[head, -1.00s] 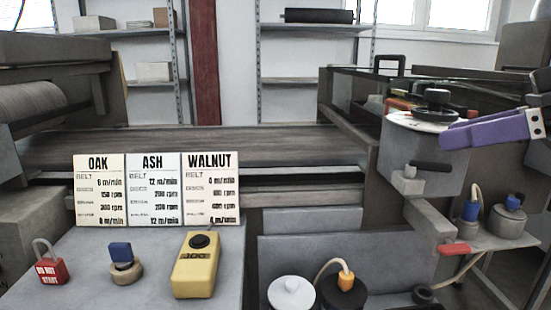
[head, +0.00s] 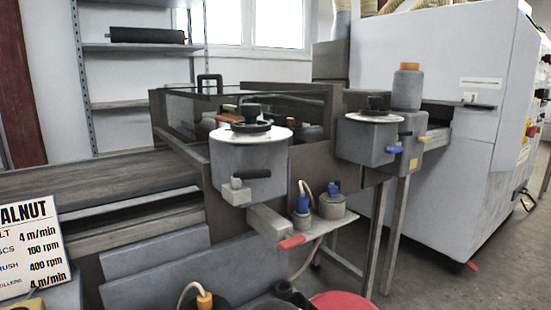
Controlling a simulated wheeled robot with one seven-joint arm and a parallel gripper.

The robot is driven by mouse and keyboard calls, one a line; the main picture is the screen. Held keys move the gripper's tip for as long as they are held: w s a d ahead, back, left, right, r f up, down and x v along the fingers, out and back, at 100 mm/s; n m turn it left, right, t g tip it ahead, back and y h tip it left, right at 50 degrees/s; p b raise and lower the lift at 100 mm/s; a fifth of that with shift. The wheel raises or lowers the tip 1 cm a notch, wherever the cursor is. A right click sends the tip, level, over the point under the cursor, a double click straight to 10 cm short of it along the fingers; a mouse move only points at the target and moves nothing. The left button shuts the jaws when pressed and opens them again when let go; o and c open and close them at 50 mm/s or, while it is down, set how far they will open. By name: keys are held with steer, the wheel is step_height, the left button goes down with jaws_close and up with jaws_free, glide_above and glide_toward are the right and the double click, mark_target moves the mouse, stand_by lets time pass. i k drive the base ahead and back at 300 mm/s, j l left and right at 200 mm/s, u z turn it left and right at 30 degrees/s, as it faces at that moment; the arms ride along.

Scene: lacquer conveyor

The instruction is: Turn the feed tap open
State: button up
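No label marks the feed tap, so I cannot tell which handle it is. A red lever handle (head: 291,241) sticks out at the end of a grey bar below the nearer grey housing (head: 248,165). A small blue handle (head: 394,150) and a yellow handle (head: 422,138) sit on the farther grey housing (head: 365,143), under a grey bottle with an orange cap (head: 407,86). A black handle (head: 252,174) tops a small block on the nearer housing's front. My gripper is not in view.
The conveyor belt (head: 90,190) runs along the left. Blue-capped containers (head: 302,205) stand on a low shelf. A red round container (head: 343,301) is at the bottom. A large white cabinet (head: 455,110) fills the right. Grey floor (head: 500,255) is clear there.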

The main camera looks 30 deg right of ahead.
mark_target(388, 150)
steer(key=z, duration=1.75)
